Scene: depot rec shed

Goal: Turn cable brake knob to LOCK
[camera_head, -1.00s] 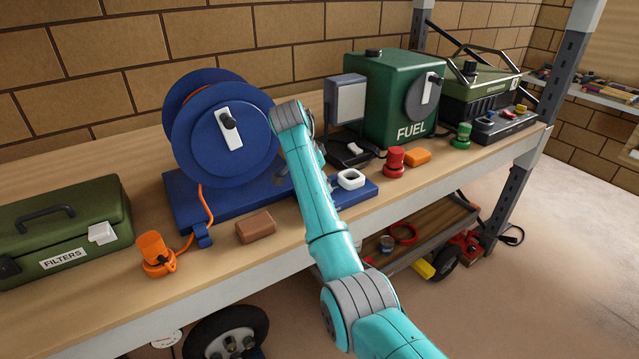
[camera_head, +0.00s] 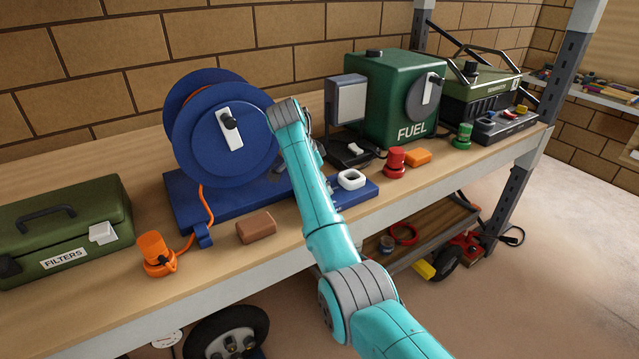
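A blue cable reel (camera_head: 200,150) stands on a blue base (camera_head: 250,203) on the workbench. A white plate with a black crank knob (camera_head: 229,124) is on its face, and an orange cable runs from it to an orange plug (camera_head: 154,250). A white rounded ring (camera_head: 351,179) sits at the right end of the base. I cannot make out a brake knob or a LOCK mark; my teal arm covers part of the base. My gripper (camera_head: 281,167) is mostly hidden behind my arm, with only a dark edge showing beside the reel. Its fingers cannot be seen.
A green FUEL box (camera_head: 385,95) and a grey panel (camera_head: 347,101) stand right of the reel. A green FILTERS case (camera_head: 62,225) is at left.

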